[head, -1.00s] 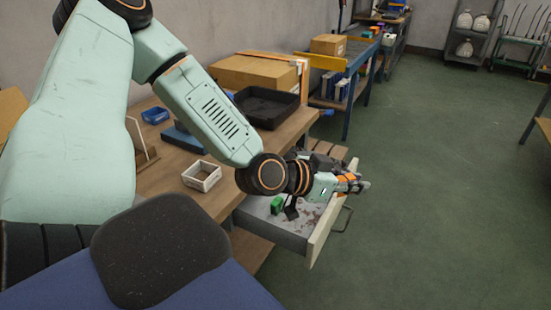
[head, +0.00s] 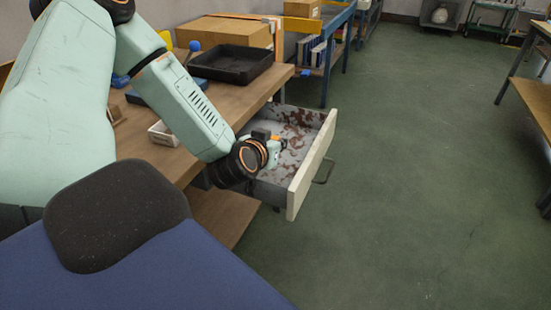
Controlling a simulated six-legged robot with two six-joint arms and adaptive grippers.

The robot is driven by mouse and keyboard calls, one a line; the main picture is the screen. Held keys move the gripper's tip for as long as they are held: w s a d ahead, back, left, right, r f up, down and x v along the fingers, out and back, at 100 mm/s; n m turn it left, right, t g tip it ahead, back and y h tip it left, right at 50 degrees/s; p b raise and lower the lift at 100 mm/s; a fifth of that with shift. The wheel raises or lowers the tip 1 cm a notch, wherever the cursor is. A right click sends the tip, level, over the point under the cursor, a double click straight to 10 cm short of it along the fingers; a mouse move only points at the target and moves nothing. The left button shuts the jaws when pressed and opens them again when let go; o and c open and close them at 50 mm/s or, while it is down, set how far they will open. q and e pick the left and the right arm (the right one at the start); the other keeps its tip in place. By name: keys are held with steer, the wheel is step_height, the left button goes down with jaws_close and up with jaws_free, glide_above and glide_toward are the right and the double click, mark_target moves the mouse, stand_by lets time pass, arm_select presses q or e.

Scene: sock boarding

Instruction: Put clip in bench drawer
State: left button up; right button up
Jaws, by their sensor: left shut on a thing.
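The bench drawer (head: 311,172) is pulled out from the wooden bench, with its pale front panel and handle facing right. Its grey inside shows reddish-brown patches. My left gripper (head: 279,146) is over the drawer's open inside, seen from behind past my wrist. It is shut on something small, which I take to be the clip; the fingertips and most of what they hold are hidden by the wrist. I cannot tell whether it touches the drawer floor. My right gripper is not in view.
On the bench top (head: 143,140) stand a black tray (head: 232,64), a cardboard box (head: 225,32) and a small white box (head: 163,133) beside my arm. The near part of the drawer is hidden by my wrist. The green floor to the right is clear.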

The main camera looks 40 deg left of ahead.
arm_select(q)
steer(key=shift+s+a+f, duration=0.1)
steer(key=shift+f, duration=0.3)
step_height(320, 180, down, 3)
steer(key=shift+r+b, duration=0.1)
steer(key=shift+b, duration=1.15)
steer(key=shift+f, duration=0.3)
steer(key=shift+r, duration=0.1)
steer(key=shift+f, duration=0.35)
steer(key=shift+f+b, duration=0.15)
steer(key=shift+b, duration=0.2)
